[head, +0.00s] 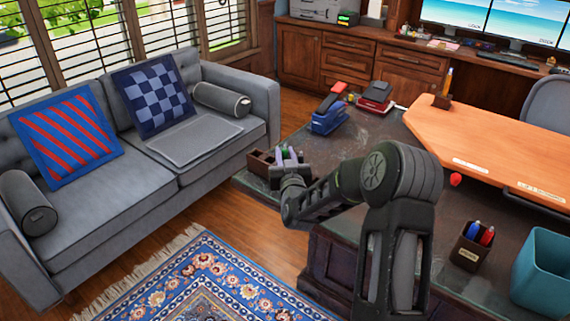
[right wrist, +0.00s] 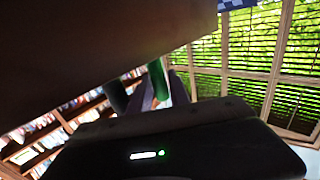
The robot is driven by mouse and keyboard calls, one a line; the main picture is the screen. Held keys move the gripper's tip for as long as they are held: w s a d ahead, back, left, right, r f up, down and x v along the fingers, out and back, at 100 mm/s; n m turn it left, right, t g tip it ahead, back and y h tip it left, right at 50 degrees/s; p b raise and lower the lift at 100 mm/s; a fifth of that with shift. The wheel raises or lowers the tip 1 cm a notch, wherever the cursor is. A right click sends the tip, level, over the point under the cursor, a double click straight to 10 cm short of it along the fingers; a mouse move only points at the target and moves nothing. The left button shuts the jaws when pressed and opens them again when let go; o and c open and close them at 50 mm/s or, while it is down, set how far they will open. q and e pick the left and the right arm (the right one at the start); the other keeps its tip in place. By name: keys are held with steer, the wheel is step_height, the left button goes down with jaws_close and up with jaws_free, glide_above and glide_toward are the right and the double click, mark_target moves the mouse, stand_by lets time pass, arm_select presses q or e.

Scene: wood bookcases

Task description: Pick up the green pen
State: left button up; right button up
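A small green piece, which looks like the green pen (head: 291,151), shows among the fingertips of my right gripper (head: 289,158) in the head view. In the right wrist view the green pen (right wrist: 157,78) stands out as a green upright shape just past the gripper's dark body. The right gripper is at the desk's left end, beside a brown wooden organizer (head: 262,162). The fingers are small and partly hidden, so I cannot tell whether they are closed on the pen. The pen's lower part is hidden. My left gripper is not in view.
A stapler (head: 328,117) and a red and black device (head: 375,97) stand farther back on the dark desk (head: 345,150). A pen cup (head: 467,254) with blue and red pens and a teal bin (head: 540,270) stand at right. A grey sofa (head: 135,190) lies left.

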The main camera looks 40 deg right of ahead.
steer(key=shift+c, duration=0.5)
jaws_close()
step_height(320, 180, up, 10)
steer(key=shift+r, duration=0.1)
stand_by(0.4)
steer(key=shift+a, duration=0.1)
stand_by(0.4)
